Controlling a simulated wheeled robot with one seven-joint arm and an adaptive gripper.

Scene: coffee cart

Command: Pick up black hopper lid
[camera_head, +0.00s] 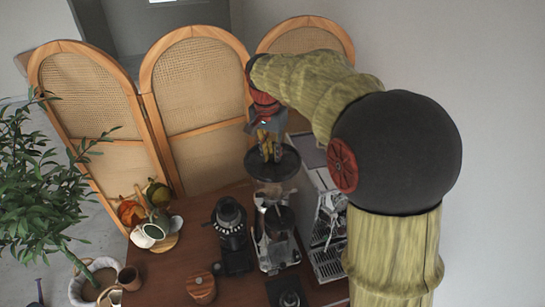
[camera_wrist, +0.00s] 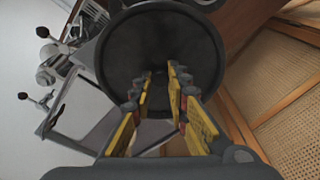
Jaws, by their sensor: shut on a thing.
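The black hopper lid (camera_head: 286,162) is a round dark disc. In the head view my gripper (camera_head: 267,152) holds it from above, and it hangs over the grinder (camera_head: 277,237) with the clear hopper. In the wrist view the lid (camera_wrist: 190,42) fills the upper middle, and the yellow and grey fingers of my gripper (camera_wrist: 162,90) close on its middle. What the fingertips grip on the lid is hard to make out. The lid appears apart from the hopper below it.
A black grinder (camera_head: 231,235) stands left of the clear-hopper grinder. A silver espresso machine (camera_head: 325,225) stands to the right. A wooden canister (camera_head: 200,287) is in front. Rattan screens (camera_head: 200,85) stand behind, close to my arm.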

